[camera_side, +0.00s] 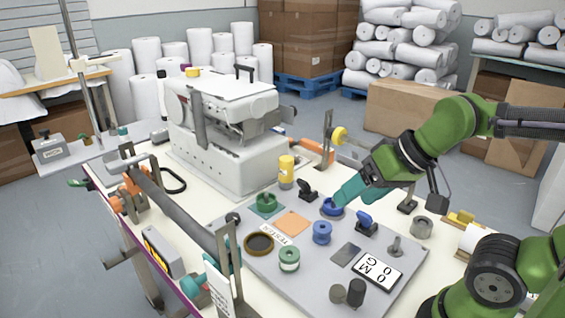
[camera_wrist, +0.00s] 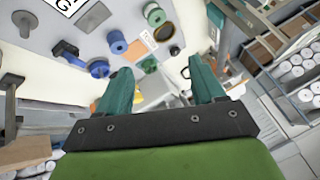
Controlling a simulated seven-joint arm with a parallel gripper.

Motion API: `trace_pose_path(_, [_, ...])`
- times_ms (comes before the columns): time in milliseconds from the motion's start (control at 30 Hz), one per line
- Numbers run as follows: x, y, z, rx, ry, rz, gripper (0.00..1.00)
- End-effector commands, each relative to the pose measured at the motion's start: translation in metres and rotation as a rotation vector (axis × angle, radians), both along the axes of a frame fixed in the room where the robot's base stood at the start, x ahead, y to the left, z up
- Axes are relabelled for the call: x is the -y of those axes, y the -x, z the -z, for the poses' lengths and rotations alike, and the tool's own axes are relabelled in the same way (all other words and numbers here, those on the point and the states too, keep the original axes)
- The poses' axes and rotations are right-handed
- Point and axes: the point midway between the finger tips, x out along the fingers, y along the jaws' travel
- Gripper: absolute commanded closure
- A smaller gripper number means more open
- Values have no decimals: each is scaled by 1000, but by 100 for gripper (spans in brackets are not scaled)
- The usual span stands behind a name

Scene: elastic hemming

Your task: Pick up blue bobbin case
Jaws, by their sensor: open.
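The blue bobbin case (camera_side: 332,207) appears to be the round, dark blue, cup-like piece on the grey work board. In the side view it sits just below and left of my gripper tips. In the wrist view the blue bobbin case (camera_wrist: 98,69) is just left of the left finger. My gripper (camera_side: 346,196) has teal fingers and comes down from the right, close above the case. The wrist view shows the fingers of my gripper (camera_wrist: 160,66) spread apart with nothing between them. I cannot tell whether a finger touches the case.
A blue spool (camera_side: 321,232) stands in front of the case, and a blue presser-foot-like piece (camera_side: 366,222) is to its right. A green bobbin case (camera_side: 265,203), green spool (camera_side: 289,258) and brown ring (camera_side: 259,243) lie left. The white sewing machine (camera_side: 225,125) stands behind.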

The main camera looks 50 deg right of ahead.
Motion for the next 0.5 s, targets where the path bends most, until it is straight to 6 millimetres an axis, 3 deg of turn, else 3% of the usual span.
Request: trace_pose_path(500, [7, -1, -6, 23, -1, 30, 30])
